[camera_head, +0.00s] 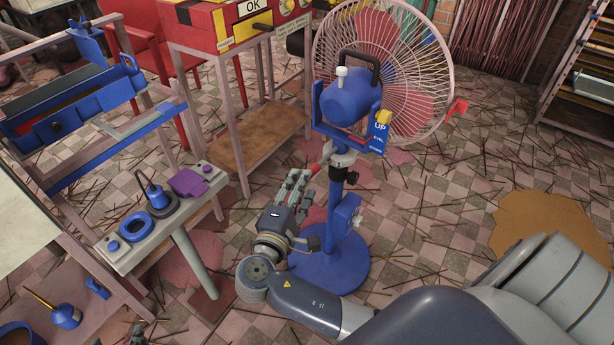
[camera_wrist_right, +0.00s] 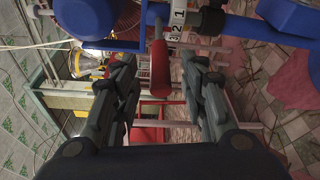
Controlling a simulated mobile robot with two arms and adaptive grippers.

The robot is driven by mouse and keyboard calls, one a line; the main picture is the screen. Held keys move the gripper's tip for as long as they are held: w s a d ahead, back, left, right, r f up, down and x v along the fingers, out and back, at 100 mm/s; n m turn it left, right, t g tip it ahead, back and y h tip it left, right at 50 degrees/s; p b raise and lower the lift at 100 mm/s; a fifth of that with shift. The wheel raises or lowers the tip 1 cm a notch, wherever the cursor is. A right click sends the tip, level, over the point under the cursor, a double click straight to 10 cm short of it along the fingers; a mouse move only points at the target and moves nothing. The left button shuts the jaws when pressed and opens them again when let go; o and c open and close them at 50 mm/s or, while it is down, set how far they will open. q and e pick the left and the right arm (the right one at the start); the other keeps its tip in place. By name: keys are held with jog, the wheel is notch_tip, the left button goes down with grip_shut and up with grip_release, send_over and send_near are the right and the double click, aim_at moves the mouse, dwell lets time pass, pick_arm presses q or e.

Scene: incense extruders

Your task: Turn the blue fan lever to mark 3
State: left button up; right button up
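The blue fan (camera_head: 349,101) stands on a round blue base with its wire cage facing the back. Its lever (camera_head: 318,166) sticks out from a pale collar on the stem and has a red grip. In the right wrist view the red lever grip (camera_wrist_right: 160,68) hangs between my fingers, with clear gaps on both sides. A white scale with black marks 1, 2 and 3 (camera_wrist_right: 175,26) shows beside the lever's root. My right gripper (camera_head: 297,180) is open around the grip; it also shows in the wrist view (camera_wrist_right: 158,70). A small grey part at the lower left edge may be my left gripper (camera_head: 137,333).
A red and yellow machine (camera_head: 235,25) on a pink frame stands behind. Thin sticks lie over the checkered floor. A rack (camera_head: 585,80) stands at the far right.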

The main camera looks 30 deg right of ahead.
jog(key=shift+b+x, duration=0.4)
jog(key=shift+x, duration=2.2)
pick_arm(q)
jog(key=w+r+t, duration=0.1)
jog(key=r, duration=0.1)
jog(key=w+d+r+t+h, duration=0.1)
jog(key=w, duration=0.1)
jog(key=shift+w+d+r+t, duration=0.1)
jog(key=shift+d+r+t, duration=0.1)
jog(key=shift+r+t, duration=0.2)
pick_arm(e)
jog(key=shift+c, duration=0.4)
grip_shut()
